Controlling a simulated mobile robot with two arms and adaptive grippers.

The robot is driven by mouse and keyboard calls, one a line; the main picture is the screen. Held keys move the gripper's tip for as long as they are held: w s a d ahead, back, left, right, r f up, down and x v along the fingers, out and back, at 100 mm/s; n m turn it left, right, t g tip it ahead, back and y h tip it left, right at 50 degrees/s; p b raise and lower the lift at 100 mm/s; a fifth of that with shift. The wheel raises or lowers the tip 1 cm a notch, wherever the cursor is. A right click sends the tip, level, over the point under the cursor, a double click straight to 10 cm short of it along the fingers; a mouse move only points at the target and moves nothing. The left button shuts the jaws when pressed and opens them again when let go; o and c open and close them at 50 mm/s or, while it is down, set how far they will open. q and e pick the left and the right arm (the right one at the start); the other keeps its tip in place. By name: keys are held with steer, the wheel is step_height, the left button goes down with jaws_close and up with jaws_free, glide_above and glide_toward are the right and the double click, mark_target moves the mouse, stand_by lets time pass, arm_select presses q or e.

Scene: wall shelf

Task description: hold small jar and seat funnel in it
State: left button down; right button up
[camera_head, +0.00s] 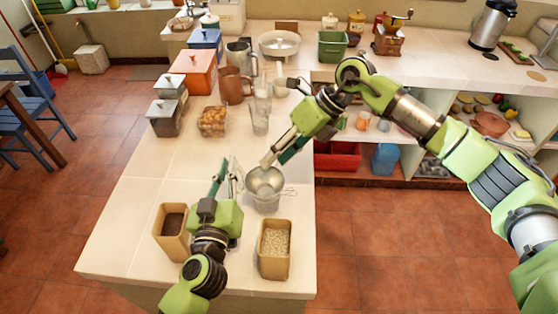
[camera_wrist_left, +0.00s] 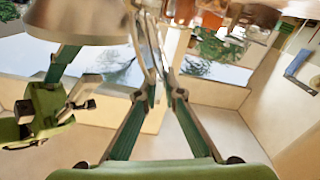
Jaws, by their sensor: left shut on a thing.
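The metal funnel (camera_head: 264,179) is a grey bowl, mouth up, over the small clear jar (camera_head: 266,203) near the counter's front. Whether its spout is seated in the jar is hidden. My left gripper (camera_head: 232,171) is left of the jar and shut on it; the clear glass is hard to make out at the fingers. My right gripper (camera_head: 268,161) reaches in from the right, its fingertips at the funnel's far rim, seemingly closed on it. In the left wrist view the funnel (camera_wrist_left: 78,22) fills the upper left, with my right gripper (camera_wrist_left: 75,88) beside it.
A tan canister of dark contents (camera_head: 173,222) stands left of my left arm; one of pale grains (camera_head: 274,238) stands right. A glass (camera_head: 260,112), a jar of brown pieces (camera_head: 212,122) and orange and grey canisters stand farther back. Counter's left front is clear.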

arm_select(q)
steer(key=shift+f, duration=0.3)
arm_select(e)
steer(key=shift+r, duration=0.4)
arm_select(q)
steer(key=c, duration=2.1)
jaws_free()
steer(key=shift+r, duration=0.1)
arm_select(e)
steer(key=shift+w, duration=0.1)
arm_select(q)
steer(key=s, duration=0.4)
steer(key=s+a, duration=0.1)
steer(key=s, duration=0.6)
steer(key=shift+s+a, duration=0.15)
steer(key=shift+s, duration=0.25)
